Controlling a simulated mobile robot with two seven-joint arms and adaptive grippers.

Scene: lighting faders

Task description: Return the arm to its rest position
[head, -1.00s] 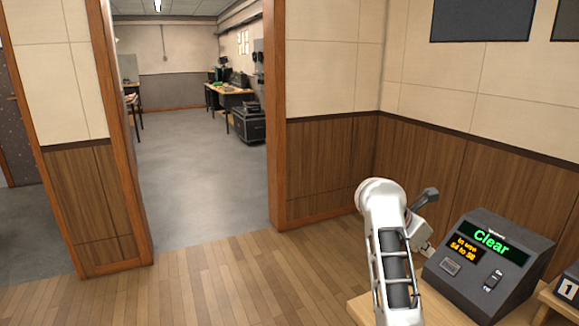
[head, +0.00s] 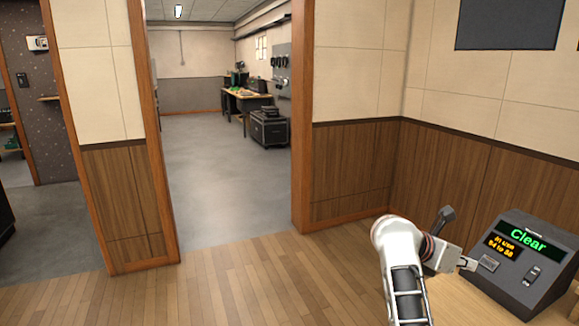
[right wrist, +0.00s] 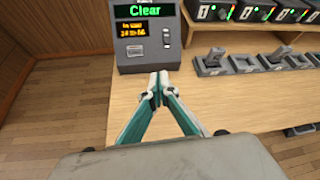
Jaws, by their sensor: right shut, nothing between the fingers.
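My right arm (head: 405,265) reaches up from the bottom of the head view, bent at the top. My right gripper (head: 468,264) is at its end, just left of a dark console. In the right wrist view the right gripper's fingers (right wrist: 159,88) meet at the tips and hold nothing. They are over the wooden desk, in front of the console. The console (head: 520,262) shows "Clear" in green and smaller amber text below; it also appears in the right wrist view (right wrist: 146,40). My left gripper is in neither view.
The wooden desk (right wrist: 190,105) carries a row of fader units (right wrist: 213,62) right of the console, with display units (right wrist: 255,12) behind. A doorway opens onto a grey-floored room with a black case (head: 268,128). The wooden floor (head: 255,280) left of my arm is clear.

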